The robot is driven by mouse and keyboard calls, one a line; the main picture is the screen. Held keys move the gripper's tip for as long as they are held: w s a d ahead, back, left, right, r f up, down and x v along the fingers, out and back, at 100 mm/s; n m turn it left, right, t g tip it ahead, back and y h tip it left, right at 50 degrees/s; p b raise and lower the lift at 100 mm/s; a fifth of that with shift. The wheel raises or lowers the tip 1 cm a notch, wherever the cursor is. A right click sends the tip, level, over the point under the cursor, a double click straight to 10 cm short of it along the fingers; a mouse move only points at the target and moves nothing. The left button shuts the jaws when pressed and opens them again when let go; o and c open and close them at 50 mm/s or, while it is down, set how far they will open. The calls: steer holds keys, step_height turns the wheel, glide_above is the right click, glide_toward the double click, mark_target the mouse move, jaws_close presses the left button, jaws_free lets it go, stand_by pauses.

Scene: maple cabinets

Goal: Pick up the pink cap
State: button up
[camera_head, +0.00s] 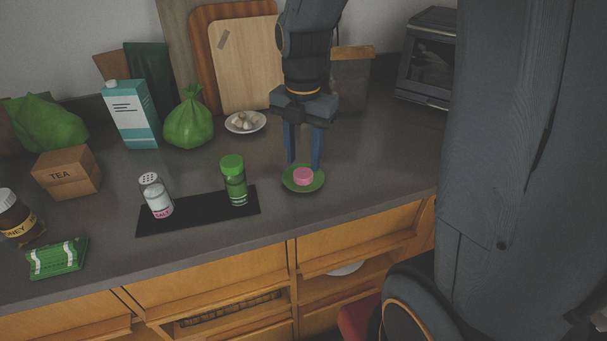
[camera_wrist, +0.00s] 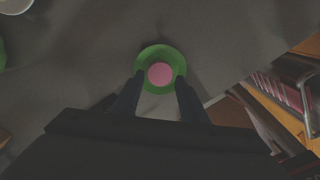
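The pink cap (camera_head: 303,176) is a small round pink piece lying on a green saucer (camera_head: 288,184) on the counter. In the wrist view the pink cap (camera_wrist: 160,74) sits in the middle of the green saucer (camera_wrist: 161,50). My gripper (camera_head: 303,167) points down just above the saucer, its two blue fingers apart with nothing between them. In the wrist view my gripper's fingertips (camera_wrist: 159,82) appear on either side of the cap's near part. I cannot tell exactly how far above the cap they are.
A green-lidded jar (camera_head: 234,182) and a salt shaker (camera_head: 156,196) stand on a black mat (camera_head: 187,225) to the left. A white plate of garlic (camera_head: 246,123) lies behind. A toaster oven (camera_head: 428,58) is at the back right. The counter right of the saucer is clear.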

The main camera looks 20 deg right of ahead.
mark_target(303, 173)
steer(key=shift+s+f+p, duration=0.15)
steer(key=shift+f+p, duration=0.15)
steer(key=shift+f, duration=1.6)
steer(key=shift+c, duration=0.5)
steer(key=c, duration=0.6)
steer(key=shift+r, duration=0.15)
step_height(303, 173, up, 10)
steer(key=shift+f+b, duration=0.1)
steer(key=shift+b, duration=0.6)
